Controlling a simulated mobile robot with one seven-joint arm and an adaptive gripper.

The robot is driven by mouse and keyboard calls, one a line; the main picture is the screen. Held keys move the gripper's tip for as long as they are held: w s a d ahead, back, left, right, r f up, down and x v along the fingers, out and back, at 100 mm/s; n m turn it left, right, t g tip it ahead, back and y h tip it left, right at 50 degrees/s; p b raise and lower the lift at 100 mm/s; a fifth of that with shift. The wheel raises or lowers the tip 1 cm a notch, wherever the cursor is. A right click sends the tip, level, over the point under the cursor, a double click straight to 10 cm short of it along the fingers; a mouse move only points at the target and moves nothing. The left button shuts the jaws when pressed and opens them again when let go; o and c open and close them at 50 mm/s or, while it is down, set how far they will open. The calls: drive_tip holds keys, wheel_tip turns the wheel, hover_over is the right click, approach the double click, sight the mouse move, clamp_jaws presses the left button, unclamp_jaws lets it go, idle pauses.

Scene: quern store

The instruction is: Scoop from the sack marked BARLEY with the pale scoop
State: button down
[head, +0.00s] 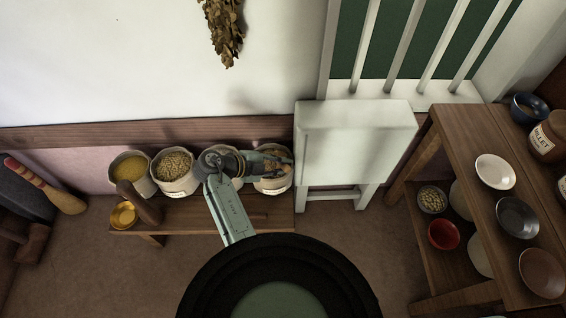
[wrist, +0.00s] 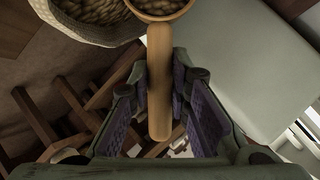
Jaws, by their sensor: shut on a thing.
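My gripper (head: 278,163) is over the right end of the low bench. In the wrist view its purple-padded jaws (wrist: 160,108) are shut on the handle of a pale tan scoop (wrist: 159,75). The scoop's round bowl, at the top edge and partly cut off, shows brown lumps in it; I cannot tell if they lie in the bowl. A woven sack (wrist: 72,32) with brown, nut-like contents is beside the bowl at upper left. That appears to be the rightmost sack (head: 272,186) in the head view, partly hidden under my gripper. No BARLEY mark is readable on any sack.
Sacks of yellow grain (head: 128,182) and beige grain (head: 173,186) stand at left on the bench (head: 190,218); another is mostly behind my arm. A yellow bowl (head: 123,215) sits at the bench's left end.

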drive_tip(key=shift+a+r, duration=0.15)
drive_tip(key=shift+a, duration=1.25)
drive_tip(key=shift+d+r+p, duration=0.1)
drive_tip(key=shift+d+p, duration=0.05)
drive_tip(key=shift+p, duration=0.55)
drive_tip(key=shift+d+y+p, duration=0.4)
drive_tip(key=shift+y+p, duration=0.25)
drive_tip(key=shift+y, duration=0.05)
drive_tip(key=d+y+p, duration=0.1)
drive_tip(key=d+f+y+p, duration=0.1)
drive_tip(key=y+p, duration=0.1)
drive_tip(key=shift+d+f+m+g, duration=0.15)
drive_tip(key=shift+f+m+g, duration=0.1)
drive_tip(key=shift+m+g, duration=0.15)
drive_tip(key=r+y+p, duration=0.1)
drive_tip(key=y, duration=0.2)
drive_tip(key=d+r+m+y+p, duration=0.1)
drive_tip(key=y+p, duration=0.1)
drive_tip(key=y, duration=0.1)
drive_tip(key=d+r+y+p, duration=0.1)
drive_tip(key=r+y+p, duration=0.1)
drive_tip(key=y, duration=0.2)
drive_tip(key=shift+w+d+g, duration=0.1)
drive_tip(key=shift+d+g, duration=0.1)
drive_tip(key=shift+g, duration=0.1)
